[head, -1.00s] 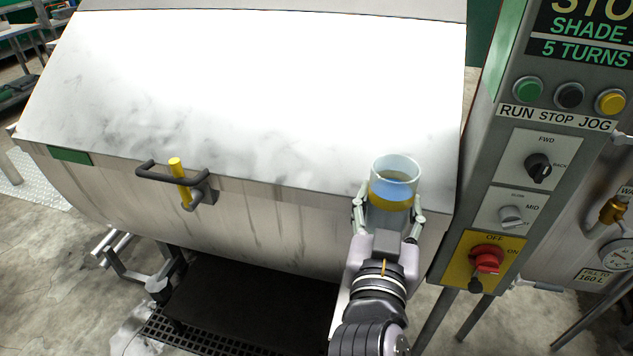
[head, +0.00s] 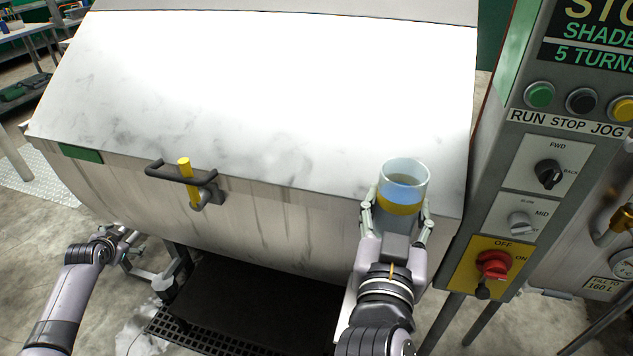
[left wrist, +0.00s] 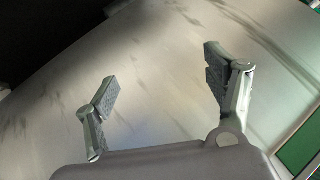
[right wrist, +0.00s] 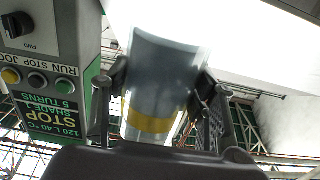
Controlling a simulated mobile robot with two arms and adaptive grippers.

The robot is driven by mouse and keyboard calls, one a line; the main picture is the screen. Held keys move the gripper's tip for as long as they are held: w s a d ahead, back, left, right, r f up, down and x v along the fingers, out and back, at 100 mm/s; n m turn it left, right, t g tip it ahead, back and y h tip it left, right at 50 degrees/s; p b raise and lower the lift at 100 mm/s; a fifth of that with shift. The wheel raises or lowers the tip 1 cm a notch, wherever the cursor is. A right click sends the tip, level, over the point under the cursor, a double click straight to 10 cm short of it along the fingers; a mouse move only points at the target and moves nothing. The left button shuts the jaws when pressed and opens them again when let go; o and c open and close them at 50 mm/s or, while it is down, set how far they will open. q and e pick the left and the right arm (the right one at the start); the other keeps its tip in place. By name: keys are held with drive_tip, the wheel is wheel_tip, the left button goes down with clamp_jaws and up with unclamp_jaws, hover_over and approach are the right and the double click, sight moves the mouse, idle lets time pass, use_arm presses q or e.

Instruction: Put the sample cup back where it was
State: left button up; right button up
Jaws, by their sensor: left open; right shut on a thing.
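The sample cup (head: 403,182) is a clear cup with a yellow band and bluish contents. My right gripper (head: 396,212) is shut on it and holds it upright in front of the drum's right end. The cup also fills the middle of the right wrist view (right wrist: 160,85), between the two fingers. My left gripper (head: 122,236) is at the lower left of the head view, below the drum's front edge. In the left wrist view my left gripper (left wrist: 165,85) is open and empty, facing the drum's metal surface. The place where the cup stood cannot be told.
The steel drum machine (head: 270,225) has a black handle (head: 172,174) with a yellow pin (head: 189,180) at its front. A control panel (head: 540,180) with buttons and a red switch (head: 492,264) stands close to the right of the cup. A dark mat (head: 250,305) lies below.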

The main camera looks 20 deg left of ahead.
use_arm(q)
drive_tip(key=w+r+t, duration=0.1)
drive_tip(key=r, duration=0.7)
drive_tip(key=w+r+m+t, duration=0.1)
drive_tip(key=w+r+t, duration=0.1)
drive_tip(key=r, duration=0.6)
drive_tip(key=w+a+r+t, duration=0.1)
drive_tip(key=w+r, duration=0.1)
drive_tip(key=r, duration=0.6)
drive_tip(key=shift+w+a+r+m, duration=0.1)
drive_tip(key=shift+w+r+m, duration=0.1)
drive_tip(key=shift+r+m, duration=0.15)
drive_tip(key=w+d+r+m+t+h, duration=0.15)
drive_tip(key=d+r+h, duration=0.25)
drive_tip(key=d, duration=0.5)
drive_tip(key=w+d+r+m+t+h, duration=0.1)
drive_tip(key=w+d+r+t+h, duration=0.25)
drive_tip(key=d, duration=0.55)
drive_tip(key=m+g+h, duration=0.9)
drive_tip(key=g+h, duration=0.2)
drive_tip(key=h, duration=0.4)
approach(403, 182)
drive_tip(key=s+a+r, duration=0.3)
drive_tip(key=d, duration=0.1)
drive_tip(key=shift+g, duration=0.4)
drive_tip(key=x, duration=1.1)
drive_tip(key=shift+d+f, duration=0.15)
drive_tip(key=shift+d, duration=0.15)
drive_tip(key=shift+c, duration=0.2)
